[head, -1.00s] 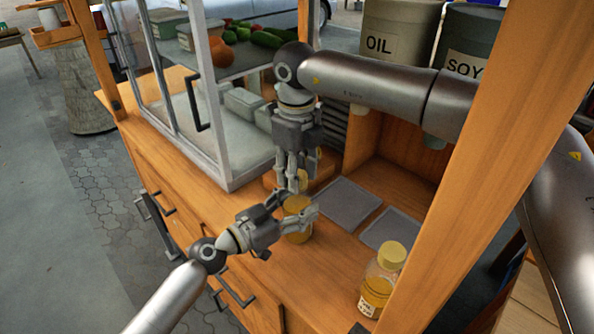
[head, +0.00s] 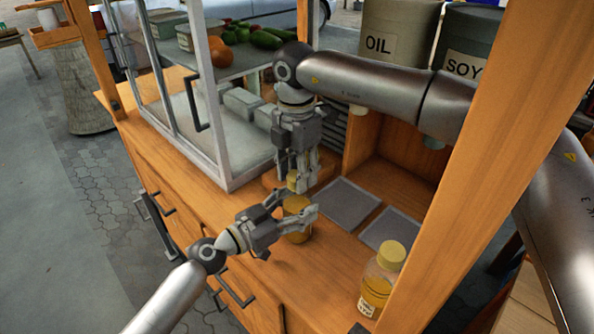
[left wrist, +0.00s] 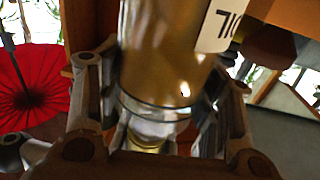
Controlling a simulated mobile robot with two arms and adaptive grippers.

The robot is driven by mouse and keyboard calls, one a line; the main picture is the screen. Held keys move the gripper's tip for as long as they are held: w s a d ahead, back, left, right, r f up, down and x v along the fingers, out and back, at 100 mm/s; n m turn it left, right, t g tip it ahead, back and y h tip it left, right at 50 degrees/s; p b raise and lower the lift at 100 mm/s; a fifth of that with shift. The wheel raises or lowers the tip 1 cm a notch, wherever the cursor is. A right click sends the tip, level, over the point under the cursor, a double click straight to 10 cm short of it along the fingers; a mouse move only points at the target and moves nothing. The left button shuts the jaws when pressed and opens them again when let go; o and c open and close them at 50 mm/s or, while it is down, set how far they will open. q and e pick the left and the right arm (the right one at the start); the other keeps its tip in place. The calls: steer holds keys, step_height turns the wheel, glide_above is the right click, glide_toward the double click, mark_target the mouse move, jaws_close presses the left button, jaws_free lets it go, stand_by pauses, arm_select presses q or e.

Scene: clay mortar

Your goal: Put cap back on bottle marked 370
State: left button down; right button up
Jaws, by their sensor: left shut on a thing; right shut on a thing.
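My left gripper (head: 294,207) is shut around an amber bottle (head: 297,225) that stands upright near the counter's front edge. In the left wrist view the bottle (left wrist: 165,50) fills the middle, with a white label (left wrist: 222,25) at its right; only part of the number shows, with a 7 in it. My right gripper (head: 301,183) points down from above, directly over the bottle. It is shut on a small yellow cap (head: 292,179), mostly hidden by the fingers. I cannot tell whether the cap touches the bottle's neck.
A second bottle with a yellow cap (head: 381,276) stands at the counter's right, by the wooden post (head: 480,150). A glass display case (head: 215,110) stands at the left. Bins marked OIL (head: 378,45) and SOY stand at the back.

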steer(key=m, duration=0.6)
steer(key=shift+m, duration=0.3)
steer(key=m, duration=0.6)
steer(key=shift+d, duration=0.1)
steer(key=o, duration=0.7)
steer(key=shift+o, duration=0.2)
step_height(320, 180, up, 12)
